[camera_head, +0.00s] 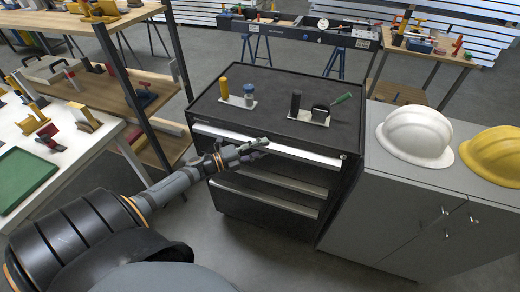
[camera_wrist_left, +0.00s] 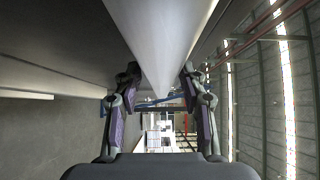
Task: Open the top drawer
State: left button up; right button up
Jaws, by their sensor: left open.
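A black tool cabinet (camera_head: 274,92) stands in the middle of the head view. Its top drawer has a long pale handle (camera_head: 318,158) along the front edge and looks closed. My left gripper (camera_head: 262,144) is at the middle of this handle. In the left wrist view, the pale handle (camera_wrist_left: 160,45) runs between the two spread fingers of my left gripper (camera_wrist_left: 160,85). The fingers are open, one on each side of the handle; I cannot tell whether they touch it. My right gripper is not in view.
Lower drawers with pale handles (camera_head: 285,199) sit below. Small tools stand on the cabinet top, including a yellow-handled one (camera_head: 223,88). A grey cupboard (camera_head: 400,225) with a white helmet (camera_head: 415,136) and a yellow helmet (camera_head: 495,155) adjoins on the right. Shelving stands on the left.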

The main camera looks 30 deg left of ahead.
pick_arm(q)
jog(key=c, duration=0.9)
jog(key=shift+s, duration=0.1)
jog(key=shift+f, duration=0.15)
